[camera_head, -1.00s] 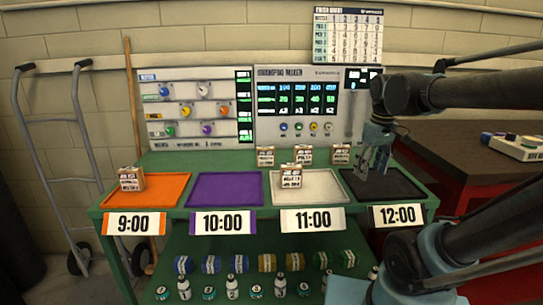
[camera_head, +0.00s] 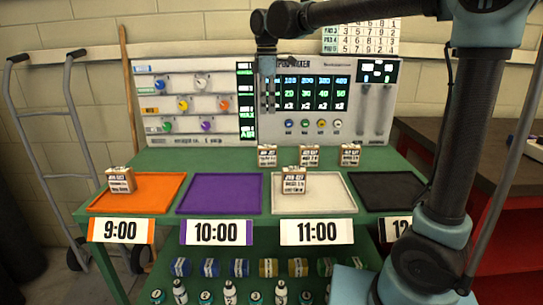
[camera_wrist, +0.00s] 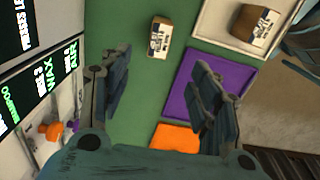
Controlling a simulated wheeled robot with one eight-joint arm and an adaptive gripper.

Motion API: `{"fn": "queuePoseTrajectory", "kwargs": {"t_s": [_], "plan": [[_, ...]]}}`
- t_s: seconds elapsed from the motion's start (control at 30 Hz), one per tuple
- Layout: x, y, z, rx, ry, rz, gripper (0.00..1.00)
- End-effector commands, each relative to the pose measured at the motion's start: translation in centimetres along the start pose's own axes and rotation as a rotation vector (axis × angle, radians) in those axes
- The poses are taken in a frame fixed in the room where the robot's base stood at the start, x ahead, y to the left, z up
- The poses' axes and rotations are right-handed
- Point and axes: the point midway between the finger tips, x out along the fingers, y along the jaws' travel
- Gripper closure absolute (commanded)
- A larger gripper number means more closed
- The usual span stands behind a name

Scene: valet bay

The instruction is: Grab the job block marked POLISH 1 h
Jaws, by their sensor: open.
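Several small brown job blocks with white labels are in the head view. One stands on the orange tray (camera_head: 120,180) and one on the white tray (camera_head: 293,181). Three stand on the green bench behind the trays: a left one (camera_head: 267,155), a middle one (camera_head: 309,156) and a right one (camera_head: 349,154). Their print is too small to tell which says POLISH 1 h. My gripper (camera_head: 267,106) points down, open and empty, in front of the panels, above the left rear block. The wrist view shows one block (camera_wrist: 160,37) on green, beyond the open fingers (camera_wrist: 158,88).
Orange (camera_head: 160,205), purple (camera_head: 184,208), white (camera_head: 345,208) and black (camera_head: 375,185) trays line the bench front. Purple is empty; my arm partly covers black. Display panels (camera_head: 320,75) rise close behind the bench. A hand truck (camera_head: 75,120) stands left.

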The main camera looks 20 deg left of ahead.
Motion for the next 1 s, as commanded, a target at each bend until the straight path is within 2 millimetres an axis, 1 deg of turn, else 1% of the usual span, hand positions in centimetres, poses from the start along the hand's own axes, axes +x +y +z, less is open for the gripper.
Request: {"fn": "queuePoseTrajectory", "kwargs": {"t_s": [0.07,0.17,0.27,0.4,0.73,0.83,1.0], "plan": [[0.0,0.1,-0.7,-0.021,-0.001,-0.002,0.43],[0.8,0.2,-0.7,-0.025,-0.002,-0.003,0.43],[2.3,0.3,-0.5,-0.021,-0.002,-0.003,0.43],[4.8,0.3,-0.2,-0.017,-0.002,-0.003,0.43],[10.4,0.4,0.0,-0.014,-0.002,-0.003,0.43],[11.4,0.3,0.0,-0.014,-0.002,-0.002,0.43],[12.2,0.3,0.0,-0.014,-0.002,-0.002,0.43]]}}
